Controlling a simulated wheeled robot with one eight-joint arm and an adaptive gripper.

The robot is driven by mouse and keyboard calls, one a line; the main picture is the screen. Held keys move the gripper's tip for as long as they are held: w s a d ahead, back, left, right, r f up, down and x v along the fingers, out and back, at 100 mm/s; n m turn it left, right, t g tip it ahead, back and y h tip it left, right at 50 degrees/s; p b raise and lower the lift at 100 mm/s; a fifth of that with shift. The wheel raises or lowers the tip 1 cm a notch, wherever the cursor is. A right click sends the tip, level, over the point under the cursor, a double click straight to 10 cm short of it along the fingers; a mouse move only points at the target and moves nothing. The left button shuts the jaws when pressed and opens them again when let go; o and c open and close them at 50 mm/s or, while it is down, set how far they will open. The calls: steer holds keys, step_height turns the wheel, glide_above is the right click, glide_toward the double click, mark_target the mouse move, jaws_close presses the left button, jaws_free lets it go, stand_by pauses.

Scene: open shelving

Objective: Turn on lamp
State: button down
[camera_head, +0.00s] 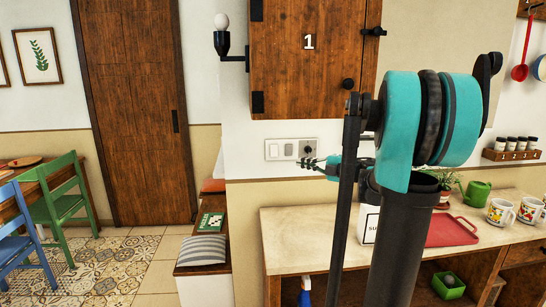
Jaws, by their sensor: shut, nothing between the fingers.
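A wall lamp (222,38) with a bare white bulb on a black bracket is at the upper left of the cabinet; its bulb shows no clear glow. A switch panel (290,149) is on the wall below the cabinet, with two pale switches and a round dark knob or socket at its right end. My gripper (308,162), dark and teal, is small in view just below the panel's right side. It is shut and empty. I cannot tell whether its tips touch the panel. My arm hides part of the wall and counter to the right.
A wooden cabinet (304,60) marked 1 hangs above the panel. The counter (300,225) below holds a red tray (450,231), mugs (501,212) and a green watering can (475,194). A bench with a striped cushion (203,249) is at left.

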steer(key=shift+a, duration=0.1)
glide_toward(272, 156)
steer(key=a, duration=0.4)
steer(key=shift+w+a+f, duration=0.1)
steer(key=shift+w, duration=0.9)
steer(key=shift+w+a+f, duration=0.1)
steer(key=shift+w, duration=0.9)
